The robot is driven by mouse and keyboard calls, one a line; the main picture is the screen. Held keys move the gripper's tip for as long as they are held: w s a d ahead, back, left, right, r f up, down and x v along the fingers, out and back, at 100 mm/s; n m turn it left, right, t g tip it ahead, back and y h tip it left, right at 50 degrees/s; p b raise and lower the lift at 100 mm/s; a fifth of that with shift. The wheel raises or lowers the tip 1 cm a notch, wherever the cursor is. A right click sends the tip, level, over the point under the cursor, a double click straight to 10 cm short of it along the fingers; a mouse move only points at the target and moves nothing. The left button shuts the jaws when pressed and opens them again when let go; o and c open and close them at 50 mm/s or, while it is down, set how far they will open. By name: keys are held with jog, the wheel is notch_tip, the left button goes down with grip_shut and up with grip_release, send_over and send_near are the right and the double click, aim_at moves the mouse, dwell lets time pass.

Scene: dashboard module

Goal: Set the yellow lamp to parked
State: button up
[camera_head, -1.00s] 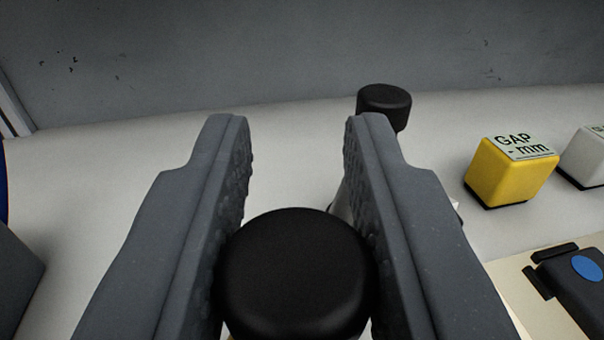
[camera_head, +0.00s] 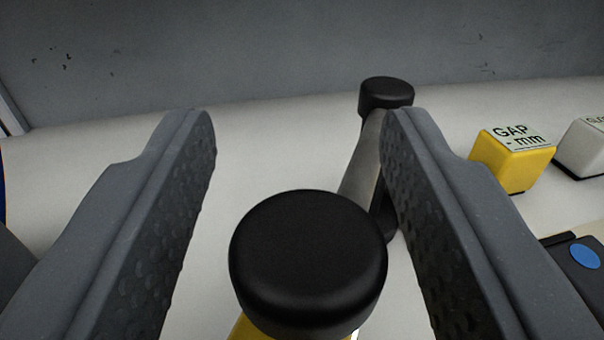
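A black round knob (camera_head: 308,262) stands between the two fingers of my gripper (camera_head: 297,125), low in the view and nearer the right finger. A bit of yellow shows under the knob; whether this is the yellow lamp I cannot tell. My gripper is open, with a clear gap on the left of the knob and a smaller one on the right. A yellow block labelled "GAP - mm" (camera_head: 512,160) sits to the right, beyond the right finger. No lit lamp can be made out.
A second lever with a grey shaft and black knob (camera_head: 386,95) rises just behind the right finger. A white block (camera_head: 582,148) and a dark part with a blue oval button (camera_head: 584,256) lie at the right. A grey wall (camera_head: 300,50) stands behind the pale panel (camera_head: 90,180).

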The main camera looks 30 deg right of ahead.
jog(key=shift+s+a, duration=0.2)
jog(key=shift+s, duration=0.05)
jog(key=v, duration=1.3)
jog(key=shift+a, duration=0.1)
